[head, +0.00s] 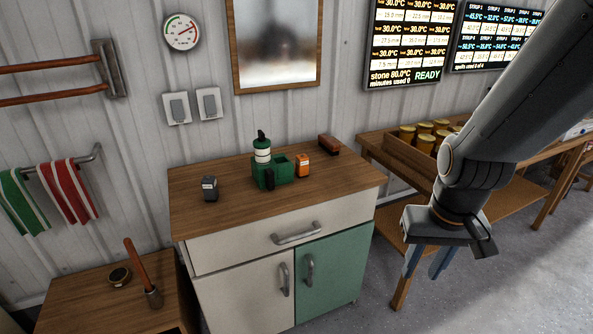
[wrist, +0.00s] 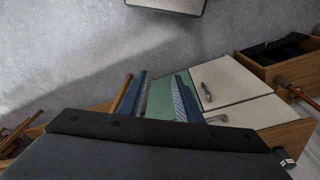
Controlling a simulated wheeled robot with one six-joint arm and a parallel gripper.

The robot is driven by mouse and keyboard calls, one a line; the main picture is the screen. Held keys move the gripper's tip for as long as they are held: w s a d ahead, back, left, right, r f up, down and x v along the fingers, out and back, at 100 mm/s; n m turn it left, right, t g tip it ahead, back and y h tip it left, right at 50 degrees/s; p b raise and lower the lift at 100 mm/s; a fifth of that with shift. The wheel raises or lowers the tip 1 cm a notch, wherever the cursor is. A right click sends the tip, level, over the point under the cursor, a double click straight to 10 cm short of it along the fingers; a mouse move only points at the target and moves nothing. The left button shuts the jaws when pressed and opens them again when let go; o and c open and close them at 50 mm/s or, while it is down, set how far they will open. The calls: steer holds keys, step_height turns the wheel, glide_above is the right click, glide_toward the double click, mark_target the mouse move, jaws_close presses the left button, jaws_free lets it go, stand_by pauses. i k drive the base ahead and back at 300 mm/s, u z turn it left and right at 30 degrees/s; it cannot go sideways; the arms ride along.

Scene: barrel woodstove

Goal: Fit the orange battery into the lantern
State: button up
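The orange battery (head: 303,166) stands upright on the wooden cabinet top, just right of the lantern and apart from it or nearly so; I cannot tell exactly. The green lantern (head: 262,170) stands near the middle of that top, with a white band, a dark cap and a boxy open-topped part on its right. My gripper (head: 427,262) hangs to the right of the cabinet, below its top, pointing down. Its blue fingers are apart and empty; they also show in the wrist view (wrist: 158,98), with the cabinet's green door beyond.
A dark grey block (head: 209,188) stands left on the cabinet top (head: 220,215). A reddish-brown object (head: 329,144) lies at its back right. A workbench (head: 375,150) with several jars in a crate stands right. A low table (head: 85,305) holds a wooden-handled tool.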

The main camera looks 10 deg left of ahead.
mark_target(282, 159)
steer(key=u, duration=0.05)
steer(key=i, duration=1.35)
steer(key=z, duration=0.1)
